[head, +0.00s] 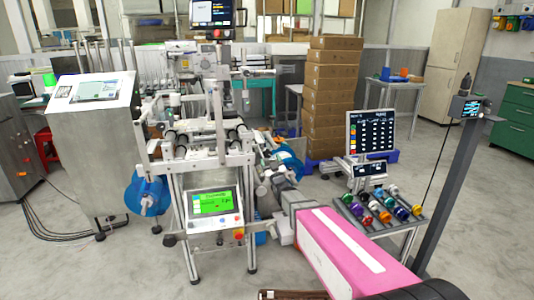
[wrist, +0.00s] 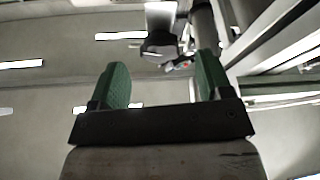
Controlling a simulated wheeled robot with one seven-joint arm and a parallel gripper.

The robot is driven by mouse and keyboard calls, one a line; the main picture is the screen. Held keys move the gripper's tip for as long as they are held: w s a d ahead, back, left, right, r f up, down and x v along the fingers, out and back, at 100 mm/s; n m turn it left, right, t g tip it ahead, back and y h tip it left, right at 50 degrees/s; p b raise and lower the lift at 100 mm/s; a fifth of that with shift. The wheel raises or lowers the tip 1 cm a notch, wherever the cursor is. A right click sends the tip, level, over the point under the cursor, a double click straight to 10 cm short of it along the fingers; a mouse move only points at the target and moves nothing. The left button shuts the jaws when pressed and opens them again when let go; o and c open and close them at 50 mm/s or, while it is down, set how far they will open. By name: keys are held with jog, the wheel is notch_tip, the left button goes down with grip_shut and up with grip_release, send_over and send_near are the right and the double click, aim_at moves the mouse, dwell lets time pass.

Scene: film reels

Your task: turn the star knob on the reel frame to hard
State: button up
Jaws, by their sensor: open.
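The reel frame (head: 215,150) is a grey metal machine stand with rollers and posts, in the middle of the head view. A blue reel (head: 148,196) hangs at its lower left. I cannot pick out the star knob or its setting for certain. In the wrist view a dark rounded part (wrist: 158,46) under a pale block lies beyond the fingertips; it may be a knob, but I cannot tell. My gripper (wrist: 162,72) has two green fingers spread wide, with nothing held between them. In the head view my gripper is not clear among the parts right of the frame.
A lit green control screen (head: 211,202) is on the frame's lower front. A rack with coloured knobs or spools (head: 382,210) and a monitor (head: 370,131) stand to the right. Stacked cartons (head: 331,95) are behind. A steel console (head: 97,150) stands left.

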aim_at(268, 155)
jog(key=x, duration=0.6)
jog(key=shift+w, duration=0.2)
jog(key=c, duration=0.9)
